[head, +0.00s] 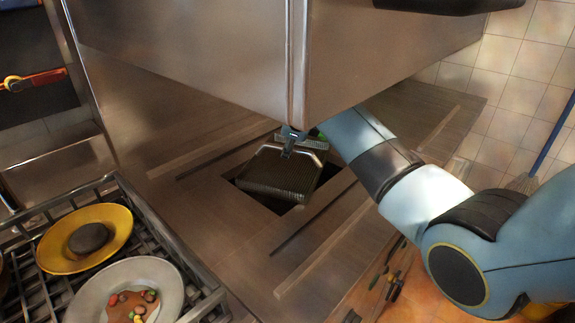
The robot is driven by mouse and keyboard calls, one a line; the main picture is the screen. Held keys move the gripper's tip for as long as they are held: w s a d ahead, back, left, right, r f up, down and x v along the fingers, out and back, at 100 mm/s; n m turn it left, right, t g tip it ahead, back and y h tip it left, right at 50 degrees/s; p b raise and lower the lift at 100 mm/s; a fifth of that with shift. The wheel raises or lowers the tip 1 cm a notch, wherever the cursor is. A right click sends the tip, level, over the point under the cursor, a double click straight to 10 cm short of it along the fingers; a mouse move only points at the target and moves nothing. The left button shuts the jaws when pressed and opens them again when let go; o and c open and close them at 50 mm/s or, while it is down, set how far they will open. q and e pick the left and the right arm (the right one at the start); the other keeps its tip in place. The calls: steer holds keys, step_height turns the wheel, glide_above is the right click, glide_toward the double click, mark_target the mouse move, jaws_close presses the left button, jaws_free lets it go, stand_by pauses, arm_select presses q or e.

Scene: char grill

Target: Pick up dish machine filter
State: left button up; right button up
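The dish machine filter (276,176) is a dark, ribbed metal box with a pale wire handle along its upper edge. It is tilted in the square opening (334,187) of the steel deck, and its top stands above the rim. My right gripper (289,151) reaches in from the right under the steel hood and appears shut on the filter's handle. The fingertips are small and partly hidden. My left gripper is not in view.
The raised steel hood (200,45) hangs just above my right arm. A grill grate (46,290) at lower left bears a yellow plate (112,222) and a white plate (166,278) with food. A broom (521,184) stands at right.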

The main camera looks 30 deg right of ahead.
steer(key=x, duration=0.4)
steer(key=shift+d+f, duration=0.1)
steer(key=shift+f, duration=0.05)
steer(key=shift+c, duration=0.4)
jaws_close()
